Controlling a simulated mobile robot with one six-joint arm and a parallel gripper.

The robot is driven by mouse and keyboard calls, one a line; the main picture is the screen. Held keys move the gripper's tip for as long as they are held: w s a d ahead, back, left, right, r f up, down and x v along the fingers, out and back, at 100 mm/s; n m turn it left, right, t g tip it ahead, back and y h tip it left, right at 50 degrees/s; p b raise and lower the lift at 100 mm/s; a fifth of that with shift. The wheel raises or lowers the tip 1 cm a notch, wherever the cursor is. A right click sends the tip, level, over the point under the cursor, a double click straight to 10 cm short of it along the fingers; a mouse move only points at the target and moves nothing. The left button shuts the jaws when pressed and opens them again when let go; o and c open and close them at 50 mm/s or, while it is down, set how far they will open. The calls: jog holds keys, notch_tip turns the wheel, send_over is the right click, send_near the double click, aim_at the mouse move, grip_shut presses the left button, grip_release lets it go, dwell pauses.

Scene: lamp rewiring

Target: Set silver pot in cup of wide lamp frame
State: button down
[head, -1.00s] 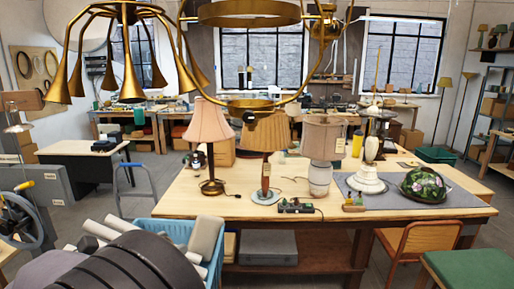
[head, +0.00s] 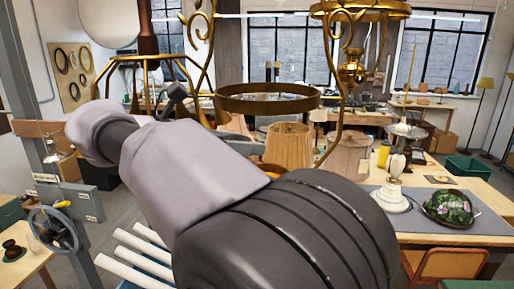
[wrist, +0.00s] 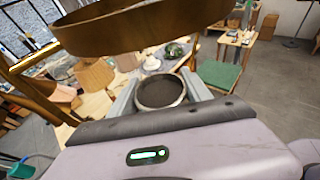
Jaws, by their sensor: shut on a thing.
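A silver pot (wrist: 160,106), round and open-topped with a dark inside, sits between the two grey fingers of my gripper (wrist: 160,86) in the wrist view. The gripper is shut on it, and the pot's mouth faces the wrist camera. A wide brass lamp frame hangs overhead, its ring (head: 268,105) in the middle of the head view. A broad brass band (wrist: 130,36) crosses the top of the wrist view, beyond and above the pot. I cannot make out the frame's cup. My arm hides the pot in the head view.
Another brass fixture (head: 352,73) hangs to the right, with curved arms close to the ring. Below is the workbench with pleated lampshades (head: 287,143), a white lamp base (head: 392,196) and a floral shade (head: 449,207).

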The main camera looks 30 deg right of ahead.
jog(key=r+x, duration=0.1)
jog(key=x, duration=0.7)
jog(key=shift+d, duration=0.3)
jog(key=shift+c, duration=2.3)
grip_release()
jog(key=shift+f, duration=0.15)
jog(key=v, duration=0.4)
jog(key=p+v, duration=0.1)
jog(key=v, duration=0.3)
jog(key=r+v, duration=0.1)
jog(key=v, duration=0.3)
jog(key=shift+w+r+p, duration=0.1)
jog(key=shift+p, duration=0.25)
